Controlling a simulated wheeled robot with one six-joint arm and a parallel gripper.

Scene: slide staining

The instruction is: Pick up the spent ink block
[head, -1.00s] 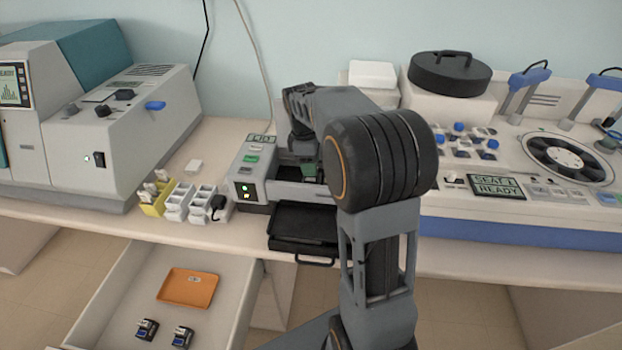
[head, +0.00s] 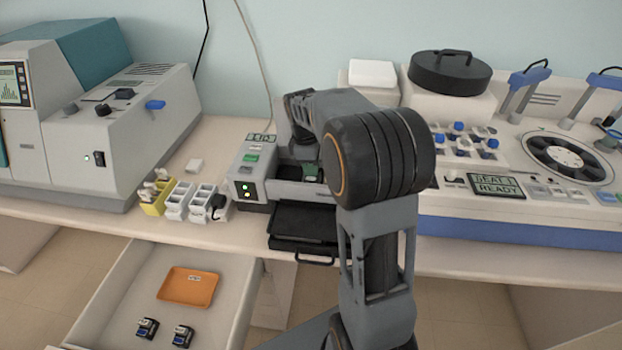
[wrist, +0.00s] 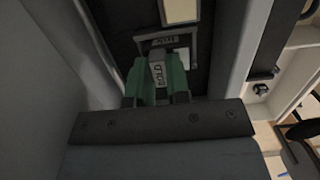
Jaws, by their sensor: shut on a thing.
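The spent ink block (wrist: 157,74) shows in the wrist view as a small piece with a pale lettered label, with green surfaces on both sides of it. My gripper (wrist: 157,90) is shut on it, inside the dark bay of the small printer. In the head view the printer (head: 252,172) stands on the bench with its front open, and a bit of green (head: 310,172) shows inside. My arm hides most of the bay and my fingertips there. I cannot tell whether the block is clear of its seat.
A black tray (head: 303,222) juts out below the printer. Slide racks (head: 177,200) stand to its left. An open drawer below holds an orange tray (head: 188,286) and two small dark blocks (head: 147,328). A stainer with a round rotor (head: 567,158) fills the right.

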